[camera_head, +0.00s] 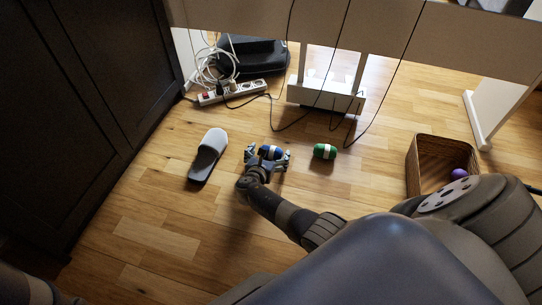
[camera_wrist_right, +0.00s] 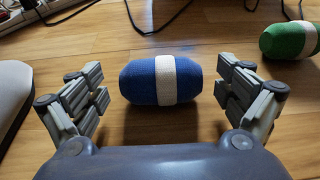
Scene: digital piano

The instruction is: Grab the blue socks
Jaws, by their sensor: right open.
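The blue socks (camera_head: 271,152) are a rolled bundle with a white band, lying on the wooden floor in the head view. They also show in the right wrist view (camera_wrist_right: 145,84), where the bundle lies crosswise between the fingers. My right gripper (camera_head: 268,157) is open, with one finger on each side of the blue socks. In the right wrist view my right gripper (camera_wrist_right: 163,88) shows gaps between both fingers and the bundle. My left gripper is not in view.
A green bundle with a white band (camera_head: 325,151) lies to the right. A grey slipper (camera_head: 208,155) lies to the left. A wicker basket (camera_head: 412,168) holds a purple ball (camera_head: 459,174). A power strip (camera_head: 231,92) and cables lie behind, near the white piano stand (camera_head: 327,95).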

